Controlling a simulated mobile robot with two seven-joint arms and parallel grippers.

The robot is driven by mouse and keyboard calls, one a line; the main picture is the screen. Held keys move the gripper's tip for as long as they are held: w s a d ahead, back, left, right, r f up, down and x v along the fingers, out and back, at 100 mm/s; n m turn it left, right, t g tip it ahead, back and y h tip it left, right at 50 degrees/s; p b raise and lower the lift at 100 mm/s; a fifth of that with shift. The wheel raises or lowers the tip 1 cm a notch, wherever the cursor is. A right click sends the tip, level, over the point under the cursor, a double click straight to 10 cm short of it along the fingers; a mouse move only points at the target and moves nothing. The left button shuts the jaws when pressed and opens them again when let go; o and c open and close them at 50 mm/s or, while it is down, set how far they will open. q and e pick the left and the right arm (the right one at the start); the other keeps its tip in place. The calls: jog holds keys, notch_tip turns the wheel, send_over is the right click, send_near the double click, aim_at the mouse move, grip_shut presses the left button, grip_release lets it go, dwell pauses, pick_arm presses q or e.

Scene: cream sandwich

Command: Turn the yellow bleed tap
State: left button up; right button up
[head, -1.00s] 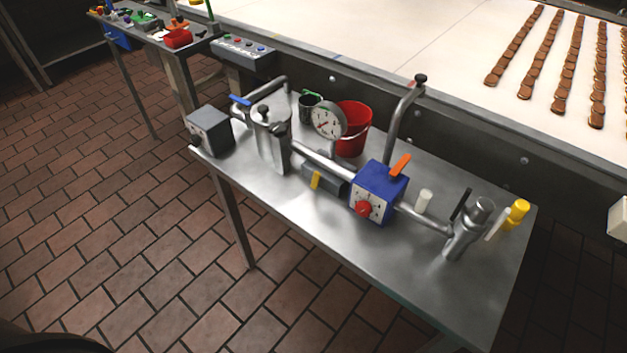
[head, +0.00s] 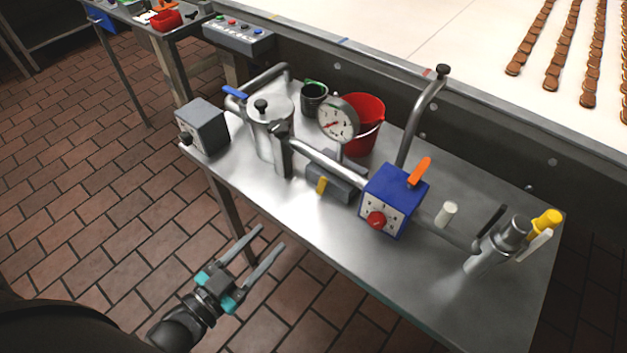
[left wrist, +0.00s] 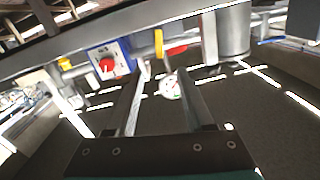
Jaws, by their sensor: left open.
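The yellow tap (head: 321,185) is a small yellow lever at the front of a grey block under the steel pipe, between the steel pot and the blue box. It also shows in the left wrist view (left wrist: 158,43), beyond the fingertips. My left gripper (head: 270,236) is open and empty, its two long fingers pointing toward the bench. In the head view it appears in front of the bench's front edge, left of and below the tap, apart from it. In the left wrist view its fingers (left wrist: 160,70) are spread. My right gripper is not in view.
A blue box (head: 392,200) with a red knob and orange lever stands right of the tap. The gauge (head: 338,118) and red bucket (head: 368,112) are behind it. A yellow-capped fitting (head: 547,221) stands at the right end. The bench front strip is clear.

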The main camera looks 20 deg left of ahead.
pick_arm(q)
jog(key=b, duration=0.1)
send_near(322, 183)
jog(key=x, duration=0.7)
jog(key=shift+w+d, duration=0.15)
jog(key=shift+w, duration=0.2)
jog(key=shift+c, duration=0.3)
grip_shut()
